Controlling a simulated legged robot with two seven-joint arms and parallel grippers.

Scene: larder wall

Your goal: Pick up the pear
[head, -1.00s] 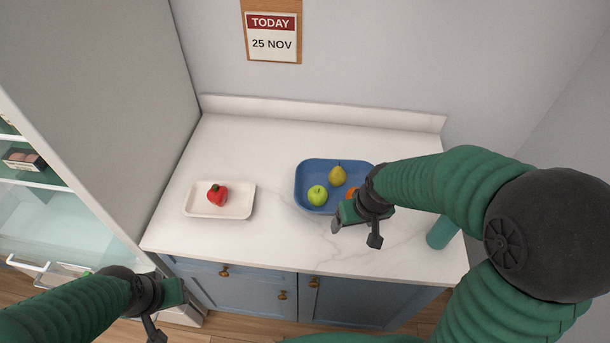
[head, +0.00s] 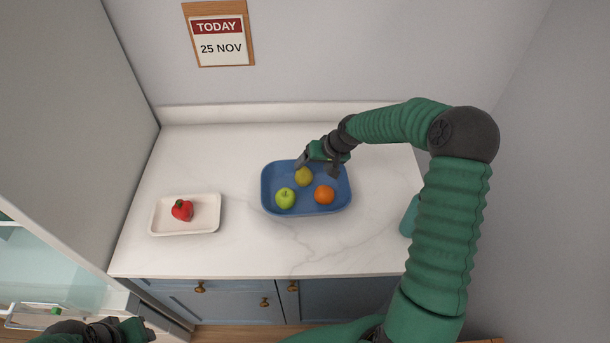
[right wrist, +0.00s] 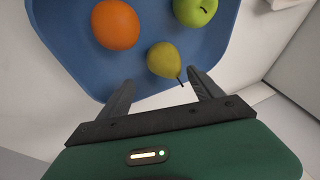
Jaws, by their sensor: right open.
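The yellow-green pear (head: 304,177) lies in the blue tray (head: 268,207) toward its back. It also shows in the right wrist view (right wrist: 164,61), its stem end pointing toward my gripper. My right gripper (head: 317,172) is open and empty above the back of the tray, close to the pear. In the right wrist view the pear is just beyond and between the two open fingers (right wrist: 160,92). My left gripper (head: 145,329) is at the bottom left, low in front of the counter; its jaws are not clear.
A green apple (head: 285,198) and an orange (head: 324,194) share the tray with the pear. A white tray (head: 158,229) with a red pepper (head: 182,210) stands to the left. A teal object (head: 408,215) is partly hidden behind my right arm. The counter between the trays is clear.

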